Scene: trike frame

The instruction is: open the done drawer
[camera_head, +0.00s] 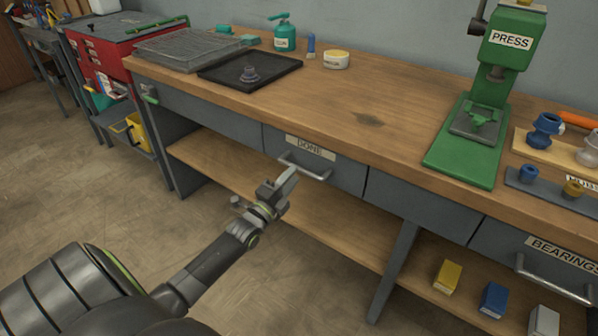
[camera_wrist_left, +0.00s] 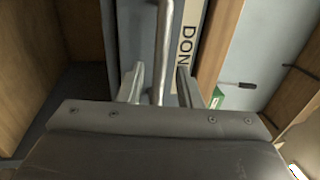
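The grey done drawer (camera_head: 345,175) is under the bench top with its front flush with its neighbours, so it looks closed. Its "DONE" label (camera_head: 310,147) is above a metal bar handle (camera_head: 306,166), and both also show in the left wrist view, the label (camera_wrist_left: 188,45) beside the handle (camera_wrist_left: 163,50). My left gripper (camera_head: 288,180) is at the left part of the handle. In the left wrist view the open fingers of my left gripper (camera_wrist_left: 160,88) stand on either side of the bar, with gaps showing. My right gripper is not in view.
The wooden bench top (camera_head: 370,110) holds a black tray (camera_head: 270,75) and a green press (camera_head: 475,140). A lower shelf (camera_head: 225,165) runs below the drawers, with small boxes (camera_head: 493,298) at right. The bearings drawer (camera_head: 520,255) is at far right. Open floor lies before the bench.

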